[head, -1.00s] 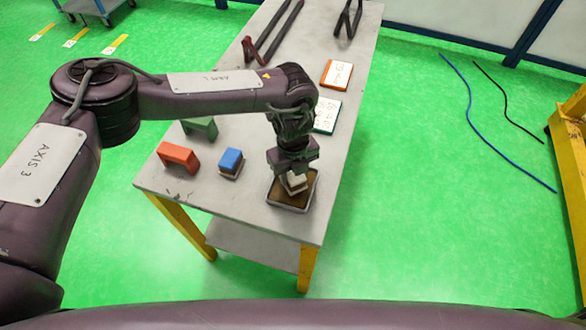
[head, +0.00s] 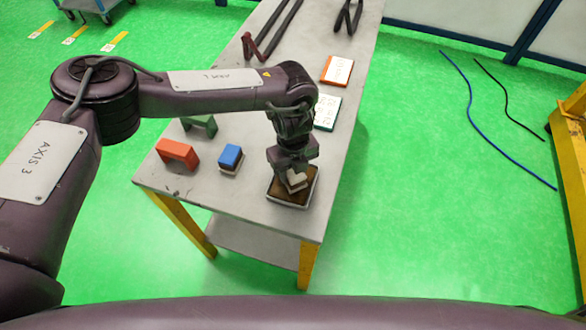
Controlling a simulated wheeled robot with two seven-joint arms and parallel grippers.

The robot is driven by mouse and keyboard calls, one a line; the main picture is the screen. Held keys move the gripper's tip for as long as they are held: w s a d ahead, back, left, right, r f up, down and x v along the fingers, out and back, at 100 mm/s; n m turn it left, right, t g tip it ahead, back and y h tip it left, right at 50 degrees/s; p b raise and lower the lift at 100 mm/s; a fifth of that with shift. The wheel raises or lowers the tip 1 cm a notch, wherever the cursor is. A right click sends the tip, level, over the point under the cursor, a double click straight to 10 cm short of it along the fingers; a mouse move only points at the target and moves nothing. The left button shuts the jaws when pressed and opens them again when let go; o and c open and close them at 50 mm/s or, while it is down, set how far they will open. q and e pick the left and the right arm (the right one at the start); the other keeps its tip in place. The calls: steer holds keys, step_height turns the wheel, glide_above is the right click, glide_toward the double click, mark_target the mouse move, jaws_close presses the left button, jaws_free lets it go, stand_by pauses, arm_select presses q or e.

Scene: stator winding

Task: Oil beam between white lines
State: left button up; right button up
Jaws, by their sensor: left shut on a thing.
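My left gripper (head: 295,180) points down over a shallow tray (head: 287,204) with a dark brown inside, at the near right corner of the grey table. It is shut on a small pale block (head: 297,179), which is partly hidden by the fingers. The block is low over or in the tray; I cannot tell if it touches the brown surface. I see no beam with white lines that I can make out. My right gripper is not in view.
On the table (head: 240,200), a blue-topped block (head: 230,156), a red bracket (head: 178,153) and a green bracket (head: 200,124) stand left of the tray. An orange-edged card (head: 337,70) and a green-edged card (head: 326,112) lie behind. Blue cable (head: 468,105) lies on the floor.

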arm_select(q)
steer(key=shift+f+b, duration=0.3)
steer(key=shift+f, duration=0.1)
stand_by(0.5)
steer(key=shift+f, duration=0.1)
stand_by(0.8)
steer(key=shift+r+p, duration=1.2)
steer(key=shift+r, duration=0.65)
steer(key=shift+r+p, duration=1.2)
steer(key=shift+r, duration=0.55)
